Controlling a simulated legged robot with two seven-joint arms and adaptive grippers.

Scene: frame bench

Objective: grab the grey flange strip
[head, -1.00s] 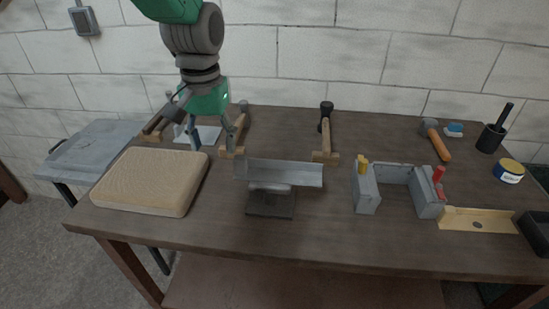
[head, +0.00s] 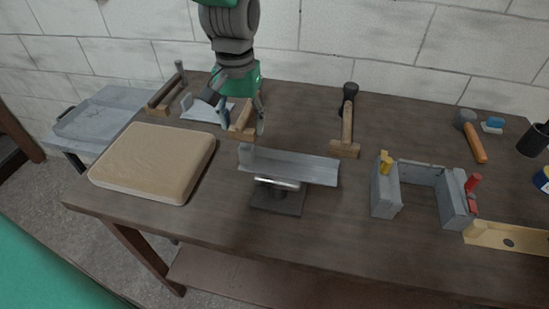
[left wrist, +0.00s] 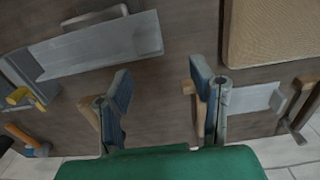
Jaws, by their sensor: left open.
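A long grey angled strip (head: 300,167) with an upturned flange at its left end rests on a dark low stand (head: 278,198) mid-bench. It also shows in the left wrist view (left wrist: 95,50) at upper left. A shorter pale grey strip (head: 207,113), also with a raised end, lies at the back left; in the left wrist view (left wrist: 252,98) it is partly behind a finger. I cannot tell which the task names. My left gripper (head: 243,122) is open and empty, pointing down over the middle wooden bracket (head: 238,133), behind the long strip. My right gripper is out of view.
A tan padded block (head: 155,162) lies at the left. Wooden brackets stand at the back left (head: 165,95) and right of the gripper (head: 346,145). A grey U-shaped fixture (head: 388,192) with yellow and red knobs stands at the right. The bench front is clear.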

